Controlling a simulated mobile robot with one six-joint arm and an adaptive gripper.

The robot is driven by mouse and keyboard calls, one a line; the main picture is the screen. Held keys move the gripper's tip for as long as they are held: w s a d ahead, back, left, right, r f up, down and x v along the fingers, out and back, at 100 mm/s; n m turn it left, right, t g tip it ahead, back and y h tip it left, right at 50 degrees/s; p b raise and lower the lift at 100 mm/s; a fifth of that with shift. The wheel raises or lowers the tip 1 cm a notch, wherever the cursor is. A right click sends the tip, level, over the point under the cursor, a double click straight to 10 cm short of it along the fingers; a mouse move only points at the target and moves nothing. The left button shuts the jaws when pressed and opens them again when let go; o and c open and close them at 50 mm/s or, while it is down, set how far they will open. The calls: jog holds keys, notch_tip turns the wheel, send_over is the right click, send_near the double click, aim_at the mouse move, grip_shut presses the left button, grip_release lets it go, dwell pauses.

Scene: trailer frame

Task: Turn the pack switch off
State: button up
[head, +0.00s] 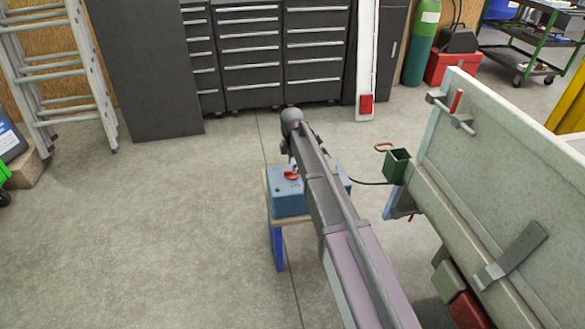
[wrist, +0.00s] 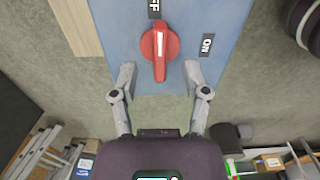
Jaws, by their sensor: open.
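The blue battery pack (head: 288,200) sits on a small stand, partly hidden by my arm. Its red rotary switch (head: 291,174) is on top. In the wrist view the red switch (wrist: 160,47) carries a white line running up and down the picture, roughly in line with the OFF label (wrist: 154,8) at the top. The ON label (wrist: 207,43) is to its right. My gripper (wrist: 160,77) is open, one finger on each side of the switch's lower end, with gaps on both sides. Whether it touches the pack is unclear. In the head view my arm mostly hides the gripper.
The stand (head: 277,245) has blue legs and a wooden top. A black cable (head: 368,182) runs from the pack to a green box (head: 396,166) by the trailer frame (head: 500,150) on the right. Open concrete floor lies to the left; drawer cabinets (head: 250,55) stand behind.

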jog(key=shift+r+p, duration=1.95)
jog(key=shift+r, duration=0.25)
jog(key=s+d+m, duration=2.1)
jog(key=s+d, duration=0.2)
jog(key=s, duration=0.3)
jog(key=shift+m, duration=0.4)
